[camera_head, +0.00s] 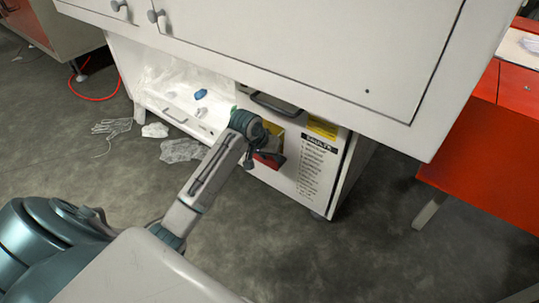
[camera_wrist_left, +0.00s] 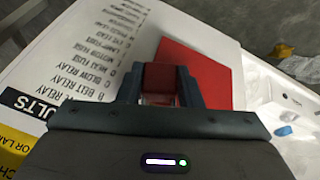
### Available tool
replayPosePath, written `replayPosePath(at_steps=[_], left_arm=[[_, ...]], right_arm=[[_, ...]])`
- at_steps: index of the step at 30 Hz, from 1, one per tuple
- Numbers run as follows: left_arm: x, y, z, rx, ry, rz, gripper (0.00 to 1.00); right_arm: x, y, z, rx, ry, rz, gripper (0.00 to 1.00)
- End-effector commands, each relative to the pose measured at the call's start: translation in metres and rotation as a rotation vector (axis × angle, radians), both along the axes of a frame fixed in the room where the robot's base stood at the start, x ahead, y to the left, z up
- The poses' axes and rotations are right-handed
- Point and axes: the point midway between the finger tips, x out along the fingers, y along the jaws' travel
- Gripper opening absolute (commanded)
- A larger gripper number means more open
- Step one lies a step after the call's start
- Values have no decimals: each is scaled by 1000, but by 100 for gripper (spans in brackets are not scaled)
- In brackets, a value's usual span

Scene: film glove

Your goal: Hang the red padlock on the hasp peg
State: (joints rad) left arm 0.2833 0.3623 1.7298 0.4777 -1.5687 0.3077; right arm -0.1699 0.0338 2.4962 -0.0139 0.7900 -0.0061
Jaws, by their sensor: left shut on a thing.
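My left gripper (camera_head: 264,158) is in front of the white lower cabinet door, its arm coming in from the lower left. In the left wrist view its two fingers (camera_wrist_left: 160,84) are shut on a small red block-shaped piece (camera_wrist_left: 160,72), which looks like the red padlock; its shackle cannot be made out. A flat red square (camera_wrist_left: 208,66) lies behind it on or near the door face. In the head view red shows just beside the fingers, largely covered by them. The hasp peg cannot be made out in either view. My right gripper is not in view.
The white door carries a printed "FAULTS" list (camera_head: 313,170) and a yellow label (camera_head: 322,127). A dark handle (camera_head: 277,104) is at its top. Left is an open bay with a blue item (camera_head: 200,94). Clear plastic film (camera_head: 183,151) lies on the floor. An orange-red cabinet (camera_head: 480,150) stands right.

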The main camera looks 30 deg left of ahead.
Motion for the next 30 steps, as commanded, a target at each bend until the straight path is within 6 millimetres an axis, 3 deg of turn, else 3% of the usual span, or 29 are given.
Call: replayPosePath(at_steps=[3,4,7,8,19,30], left_arm=[[0,0,0,0,-1,0,4],[0,0,0,0,-1,0,36],[0,0,0,0,-1,0,56],[0,0,0,0,-1,0,58],[-3,1,9,1,-1,1,58],[-32,10,74,3,0,0,58]], right_arm=[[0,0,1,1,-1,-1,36],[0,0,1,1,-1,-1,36],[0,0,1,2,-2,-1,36],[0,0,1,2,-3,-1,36],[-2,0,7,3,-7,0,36],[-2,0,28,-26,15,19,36]])
